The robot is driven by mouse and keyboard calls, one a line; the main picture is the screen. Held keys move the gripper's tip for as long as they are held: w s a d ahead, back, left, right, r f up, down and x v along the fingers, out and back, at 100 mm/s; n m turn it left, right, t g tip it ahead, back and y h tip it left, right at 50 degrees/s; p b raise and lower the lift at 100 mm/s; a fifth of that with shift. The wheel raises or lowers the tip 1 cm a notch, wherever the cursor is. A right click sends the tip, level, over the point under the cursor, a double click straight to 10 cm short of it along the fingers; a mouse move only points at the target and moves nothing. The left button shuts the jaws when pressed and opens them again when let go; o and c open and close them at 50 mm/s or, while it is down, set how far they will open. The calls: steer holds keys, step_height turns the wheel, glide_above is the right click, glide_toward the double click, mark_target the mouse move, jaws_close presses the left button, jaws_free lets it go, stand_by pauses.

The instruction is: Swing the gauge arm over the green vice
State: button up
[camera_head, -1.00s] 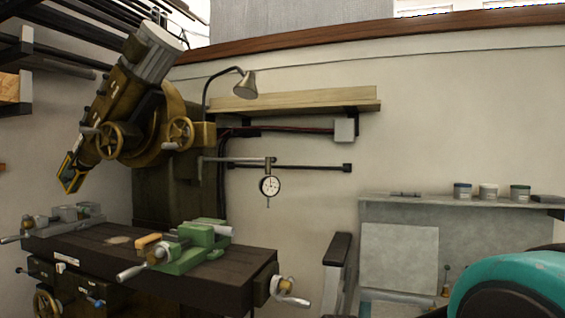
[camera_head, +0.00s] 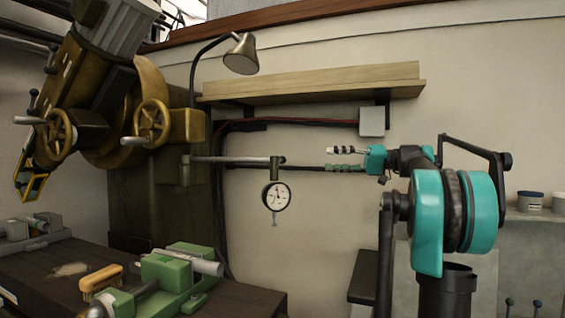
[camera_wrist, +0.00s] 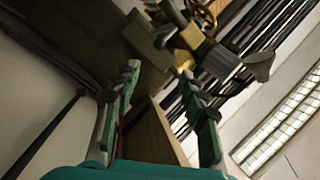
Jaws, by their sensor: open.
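The gauge arm (camera_head: 235,160) is a grey horizontal bar reaching right from the dark machine column. A round white dial gauge (camera_head: 276,196) hangs from its right end, with a short stem pointing down. The green vice (camera_head: 175,270) sits on the dark machine table, lower and to the left of the dial in the picture. My gripper (camera_head: 336,159) is to the right of the dial, pointing left, apart from it and empty. In the wrist view its two green-and-grey fingers (camera_wrist: 158,76) stand apart with nothing between them. I cannot make out the dial there.
A wooden shelf (camera_head: 310,82) and a lamp (camera_head: 241,54) are above the gauge arm. A grey box (camera_head: 372,121) is on the wall above my gripper. A yellow-brown brush (camera_head: 100,282) lies left of the vice.

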mark_target(282, 158)
steer(key=a, duration=1.1)
steer(key=w+a, duration=0.1)
steer(key=a, duration=0.4)
steer(key=shift+a+f, duration=0.1)
steer(key=shift+a, duration=0.2)
steer(key=shift+c, duration=0.2)
jaws_close()
